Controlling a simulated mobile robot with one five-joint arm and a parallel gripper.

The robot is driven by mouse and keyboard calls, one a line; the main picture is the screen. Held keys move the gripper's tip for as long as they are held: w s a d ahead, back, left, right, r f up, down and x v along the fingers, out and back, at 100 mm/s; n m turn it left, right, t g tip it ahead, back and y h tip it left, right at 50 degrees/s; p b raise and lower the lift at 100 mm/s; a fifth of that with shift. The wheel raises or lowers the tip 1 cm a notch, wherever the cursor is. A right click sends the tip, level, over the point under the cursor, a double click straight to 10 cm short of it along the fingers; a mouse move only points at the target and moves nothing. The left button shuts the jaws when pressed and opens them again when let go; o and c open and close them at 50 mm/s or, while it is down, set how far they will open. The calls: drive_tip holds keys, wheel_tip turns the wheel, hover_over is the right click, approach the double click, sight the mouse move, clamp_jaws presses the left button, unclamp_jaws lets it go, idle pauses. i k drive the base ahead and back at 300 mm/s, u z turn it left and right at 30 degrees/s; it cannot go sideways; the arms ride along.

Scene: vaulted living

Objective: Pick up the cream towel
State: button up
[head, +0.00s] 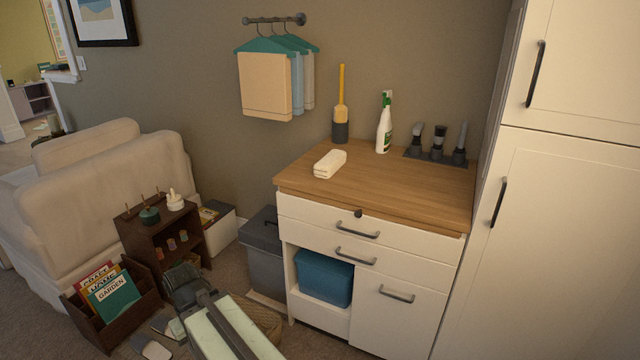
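A small folded cream towel (330,164) lies on the wooden top of the white cabinet (390,190), near its left back part. A larger cream cloth (265,86) hangs on a teal hanger from the wall rail, in front of blue and grey ones. My gripper (184,284) is low at the bottom of the head view, at the end of my arm, left of the cabinet and well apart from both cloths. It looks dark and its fingers are not clear, so its opening cannot be made out.
On the cabinet top stand a yellow-handled brush (341,105), a spray bottle (384,125) and a brush rack (436,157). A dark grey bin (262,255), brown shelf (150,235) and book crate (110,310) crowd the floor left. A tall white cupboard (560,220) stands right. The top's front is mostly clear.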

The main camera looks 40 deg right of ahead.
sight(327, 166)
drive_tip(key=z, duration=1.15)
drive_tip(key=k, duration=0.4)
drive_tip(key=z, duration=0.25)
drive_tip(key=i, duration=0.5)
drive_tip(key=u, duration=0.1)
